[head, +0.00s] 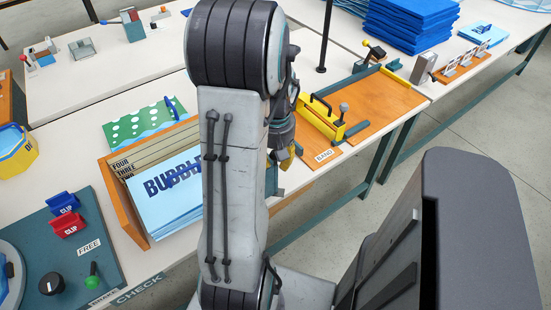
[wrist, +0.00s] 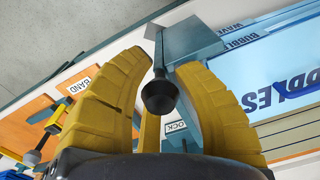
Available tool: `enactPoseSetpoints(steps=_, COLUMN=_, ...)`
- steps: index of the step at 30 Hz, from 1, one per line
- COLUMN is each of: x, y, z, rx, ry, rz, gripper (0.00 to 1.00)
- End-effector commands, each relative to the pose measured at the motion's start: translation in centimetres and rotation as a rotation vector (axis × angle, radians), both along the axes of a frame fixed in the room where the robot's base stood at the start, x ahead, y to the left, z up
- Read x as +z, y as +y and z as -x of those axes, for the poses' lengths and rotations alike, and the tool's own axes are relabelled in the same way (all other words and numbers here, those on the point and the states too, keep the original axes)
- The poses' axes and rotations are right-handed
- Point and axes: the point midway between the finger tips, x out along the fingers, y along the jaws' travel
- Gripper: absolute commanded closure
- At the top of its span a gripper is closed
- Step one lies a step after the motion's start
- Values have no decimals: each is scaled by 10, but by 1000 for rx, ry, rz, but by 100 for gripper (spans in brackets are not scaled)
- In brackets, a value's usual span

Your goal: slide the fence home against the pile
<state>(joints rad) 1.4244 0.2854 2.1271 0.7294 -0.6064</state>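A pile of blue sheets printed "BUBBLES" (head: 163,207) lies in a wooden tray (head: 131,221), partly hidden by my arm. In the wrist view the pile (wrist: 290,72) is at the right. A grey-teal block (wrist: 192,40), which may be the fence, stands at the pile's edge with a black knob (wrist: 159,97) on a short stem. My gripper (wrist: 164,62) is open, its yellow fingers on either side of the knob; I cannot tell whether they touch it. In the head view my gripper (head: 290,156) is mostly hidden behind my arm, above the tray's right side.
An orange board (head: 383,101) with a yellow bar (head: 321,119) and a "BAND" label lies right of my gripper. A panel with red and blue clips (head: 66,222) is at the lower left. Blue folded stacks (head: 410,22) stand at the back. The bench edge and floor are close by.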

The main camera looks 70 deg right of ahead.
Motion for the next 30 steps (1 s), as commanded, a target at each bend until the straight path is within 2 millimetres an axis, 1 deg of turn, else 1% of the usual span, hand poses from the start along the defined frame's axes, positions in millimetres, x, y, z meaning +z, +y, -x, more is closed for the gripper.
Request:
enactPoseSetpoints(steps=1, x=0, y=0, z=0, rx=0, ry=0, rz=0, gripper=79)
enactPoseSetpoints(steps=8, x=0, y=0, z=0, rx=0, ry=0, rz=0, gripper=100)
enactPoseSetpoints(steps=17, x=1, y=0, z=0, rx=0, ry=-1, rz=2, gripper=100)
enactPoseSetpoints(steps=20, x=1, y=0, z=-4, rx=2, ry=0, rz=3, gripper=100)
enactPoseSetpoints(steps=23, x=2, y=1, z=-17, rx=6, ry=-1, rz=4, gripper=100)
enactPoseSetpoints(steps=30, x=3, y=8, z=-64, rx=8, ry=-3, rz=8, gripper=100)
